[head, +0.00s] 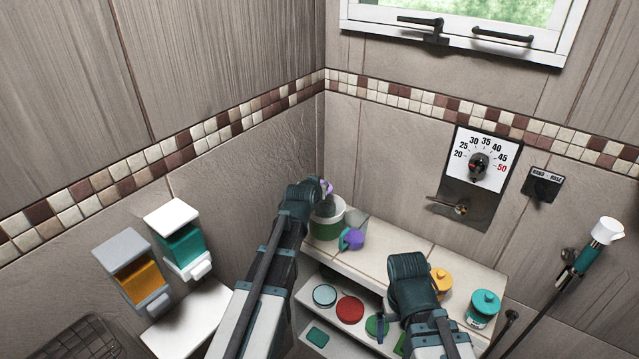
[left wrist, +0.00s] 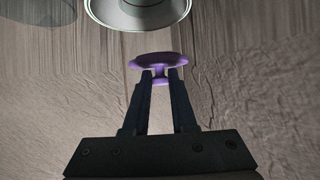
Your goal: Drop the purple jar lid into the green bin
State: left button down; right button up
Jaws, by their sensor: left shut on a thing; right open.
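The purple jar lid (left wrist: 150,61) is between the two fingertips of my left gripper (left wrist: 160,76), which is shut on it. In the head view a small part of the lid (head: 327,187) shows past the end of my left arm, above the green bin (head: 326,228) in the picture. The bin stands on the ledge in the corner, its upper part partly hidden by my left arm. The lid appears raised and apart from the bin. My right gripper (head: 408,283) is over the ledge's front, open; its fingertips are mostly hidden.
A purple-and-teal object (head: 351,239) is beside the bin. A yellow-orange jar (head: 441,281) and a teal jar (head: 484,306) stand farther right on the ledge (head: 385,270). Several coloured discs, including a red one (head: 350,309), lie on the lower shelf. Two dispensers are left.

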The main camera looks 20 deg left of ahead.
pick_arm(q)
notch_tip(320, 180, down, 5)
jog(key=b, duration=0.4)
jog(key=shift+r, duration=0.1)
jog(key=c, duration=0.7)
grip_release()
jog(key=shift+o, duration=0.2)
jog(key=p+v, duration=0.7)
jog(key=v, duration=0.7)
jog(key=shift+r, duration=0.45)
